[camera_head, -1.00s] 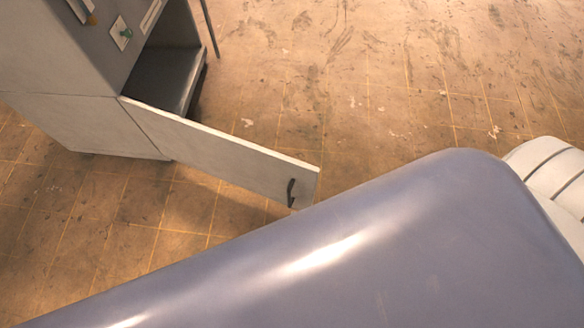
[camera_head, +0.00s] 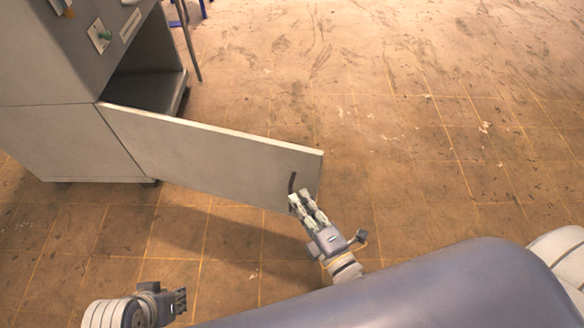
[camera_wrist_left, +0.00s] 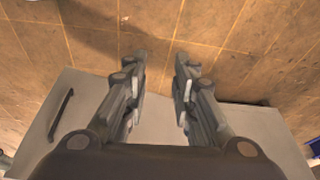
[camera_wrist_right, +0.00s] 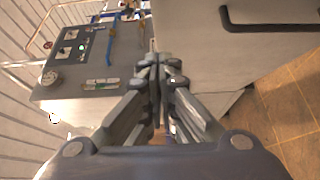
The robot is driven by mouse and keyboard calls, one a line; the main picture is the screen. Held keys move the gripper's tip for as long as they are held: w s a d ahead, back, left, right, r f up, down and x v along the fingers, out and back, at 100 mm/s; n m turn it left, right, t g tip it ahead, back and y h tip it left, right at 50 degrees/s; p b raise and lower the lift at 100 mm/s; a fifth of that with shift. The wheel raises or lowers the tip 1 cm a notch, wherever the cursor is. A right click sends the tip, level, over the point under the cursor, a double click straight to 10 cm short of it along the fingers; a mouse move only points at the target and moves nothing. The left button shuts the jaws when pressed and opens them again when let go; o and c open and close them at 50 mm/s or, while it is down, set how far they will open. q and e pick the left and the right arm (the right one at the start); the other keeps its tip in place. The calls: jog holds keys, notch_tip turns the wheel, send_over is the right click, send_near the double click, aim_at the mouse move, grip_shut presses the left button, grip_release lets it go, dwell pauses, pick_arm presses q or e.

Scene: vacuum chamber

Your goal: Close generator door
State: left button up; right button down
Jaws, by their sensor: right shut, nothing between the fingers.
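The generator (camera_head: 45,140) is a grey cabinet at the left of the head view. Its light grey door (camera_head: 200,150) stands wide open, swung out to the right from its hinge edge. The dark bar handle (camera_head: 292,182) is near the door's free end; it also shows in the right wrist view (camera_wrist_right: 270,26). My right gripper (camera_head: 297,200) is shut and empty beside the handle; contact with the door cannot be told. My left gripper (camera_head: 182,300) is lower left, apart from the door. In the left wrist view (camera_wrist_left: 160,62) its fingers are spread and empty, with the door beyond.
The generator's open compartment (camera_head: 148,88) is dark inside. A control panel (camera_wrist_right: 80,58) with knobs shows in the right wrist view. A thin dark leg (camera_head: 188,45) stands behind the cabinet. The tiled floor (camera_head: 430,150) to the right is clear.

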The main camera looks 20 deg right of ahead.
send_near(280, 149)
jog(key=a, duration=0.3)
jog(key=shift+w+d+b, duration=0.2)
jog(key=shift+w+d, duration=0.15)
jog(key=shift+w, duration=0.35)
jog(key=shift+w+d+b, duration=0.15)
jog(key=shift+w+d, duration=0.15)
jog(key=shift+w, duration=0.4)
jog(key=shift+w+d+b, duration=0.2)
jog(key=shift+w+d, duration=0.15)
jog(key=shift+w, duration=0.4)
